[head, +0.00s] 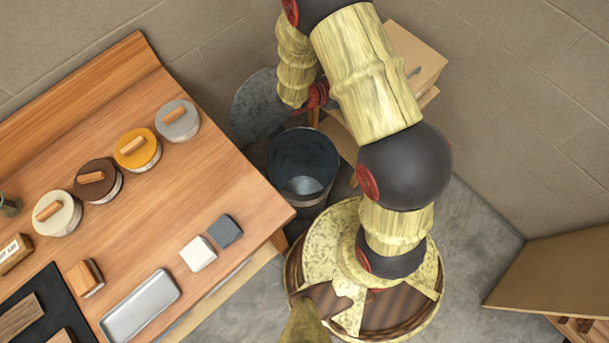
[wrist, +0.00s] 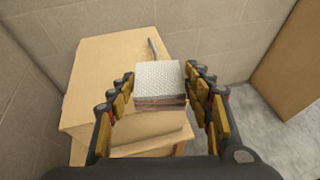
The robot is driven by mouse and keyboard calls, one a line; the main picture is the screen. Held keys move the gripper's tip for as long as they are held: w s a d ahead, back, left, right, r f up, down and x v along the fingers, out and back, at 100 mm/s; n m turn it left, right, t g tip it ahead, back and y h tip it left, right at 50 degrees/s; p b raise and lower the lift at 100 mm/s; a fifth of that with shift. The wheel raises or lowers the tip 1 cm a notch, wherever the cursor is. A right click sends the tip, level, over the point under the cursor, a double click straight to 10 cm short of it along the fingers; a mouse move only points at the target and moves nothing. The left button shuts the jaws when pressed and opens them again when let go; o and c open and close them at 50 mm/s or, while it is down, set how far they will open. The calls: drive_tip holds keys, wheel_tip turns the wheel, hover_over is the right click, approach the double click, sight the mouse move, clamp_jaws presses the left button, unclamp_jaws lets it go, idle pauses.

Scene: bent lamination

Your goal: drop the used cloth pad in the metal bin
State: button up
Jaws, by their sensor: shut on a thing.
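My gripper (wrist: 160,78) is shut on a thick square cloth pad (wrist: 160,74) in the wrist view. The pad has a white textured top and brownish, layered sides, and sits between the two fingers. The metal bin (head: 302,160) stands open on the floor right of the workbench in the head view, beside my base. Its inside is dark, with a pale patch low down that I cannot make out. The bin does not show in the wrist view. My gripper and the pad are outside the head view.
The workbench (head: 190,215) holds several lidded tins, a white block (head: 198,253), a grey block (head: 225,230) and a metal tray (head: 140,305). A round grey disc (head: 252,108) is behind the bin. A wooden cabinet (wrist: 110,60) stands beyond my gripper. A wooden panel (head: 555,270) is at right.

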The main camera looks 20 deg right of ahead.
drive_tip(key=s+f+m+g+y, duration=0.2)
drive_tip(key=s+f+m+g, duration=0.35)
drive_tip(key=s, duration=0.25)
drive_tip(key=s+f+m+g+y, duration=0.2)
drive_tip(key=s+f+m+g, duration=0.3)
drive_tip(key=s, duration=0.3)
drive_tip(key=s+a+f+m+g+y+p, duration=0.1)
drive_tip(key=s+a+f+m+g+y, duration=0.1)
drive_tip(key=s+a+m+y, duration=0.35)
drive_tip(key=s+a+f+m+g+y, duration=0.2)
drive_tip(key=a+f+m+g+y, duration=0.1)
drive_tip(key=a+m+y, duration=0.45)
drive_tip(key=w+a+f+m+t+y, duration=0.4)
drive_tip(key=w+a+m+t+y, duration=0.4)
drive_tip(key=a+m+y, duration=0.15)
drive_tip(key=w+d+f+m+t, duration=0.2)
drive_tip(key=w+f+m+t, duration=0.1)
drive_tip(key=w+m+t, duration=0.3)
drive_tip(key=w+d+f+m+t, duration=0.2)
drive_tip(key=w+f+m+t, duration=0.25)
drive_tip(key=w, duration=0.35)
drive_tip(key=shift+n+t+h, duration=0.3)
drive_tip(key=shift+n+h, duration=0.05)
drive_tip(key=shift+s+f+b, duration=0.2)
drive_tip(key=shift+f+b, duration=1)
drive_tip(key=shift+f, duration=1.2)
